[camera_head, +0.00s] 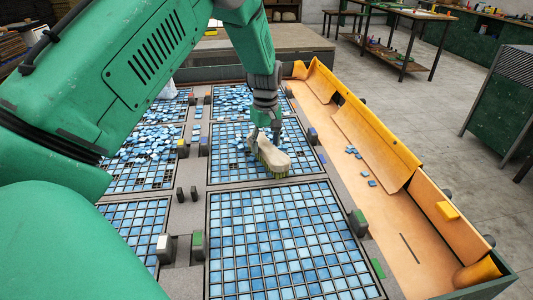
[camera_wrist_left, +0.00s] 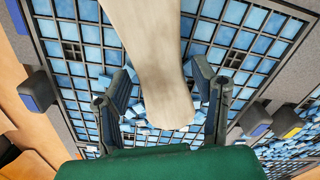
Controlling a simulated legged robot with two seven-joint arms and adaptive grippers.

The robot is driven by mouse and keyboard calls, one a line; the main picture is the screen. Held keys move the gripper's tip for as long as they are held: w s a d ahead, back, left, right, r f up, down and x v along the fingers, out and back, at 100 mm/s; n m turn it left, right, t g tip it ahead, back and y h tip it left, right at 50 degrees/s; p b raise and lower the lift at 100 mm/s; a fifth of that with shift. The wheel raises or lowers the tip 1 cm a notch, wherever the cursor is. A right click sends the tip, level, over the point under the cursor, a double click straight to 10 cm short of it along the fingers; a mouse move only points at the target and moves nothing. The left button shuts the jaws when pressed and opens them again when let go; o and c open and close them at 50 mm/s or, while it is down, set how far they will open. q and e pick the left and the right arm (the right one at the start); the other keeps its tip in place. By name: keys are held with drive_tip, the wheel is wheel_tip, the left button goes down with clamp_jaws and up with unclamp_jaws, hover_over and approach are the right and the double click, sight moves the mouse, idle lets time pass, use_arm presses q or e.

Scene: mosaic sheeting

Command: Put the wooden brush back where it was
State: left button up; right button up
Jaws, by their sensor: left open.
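The wooden brush (camera_head: 268,155) has a pale handle and yellow-green bristles. In the head view it lies on the blue-tiled grid panel (camera_head: 232,170), bristles downward, near the panel's near edge. My left gripper (camera_head: 265,138) is right above the brush, pointing down. In the left wrist view the pale handle (camera_wrist_left: 150,50) runs down between the two spread fingers of the left gripper (camera_wrist_left: 165,108). There is a visible gap on each side, so the gripper is open around the handle without closing on it. My right gripper is in neither view.
Loose blue tiles (camera_head: 150,142) lie heaped on the panels at left and behind. Small dark blocks with coloured faces (camera_head: 358,222) stand along the grey strips. An orange trough (camera_head: 400,220) with a few stray tiles runs along the right side. My green arm covers the left of the head view.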

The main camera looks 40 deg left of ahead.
sight(266, 145)
use_arm(q)
wheel_tip(266, 145, up, 8)
drive_tip(key=shift+f, duration=0.1)
drive_tip(key=shift+s, duration=0.1)
idle(0.6)
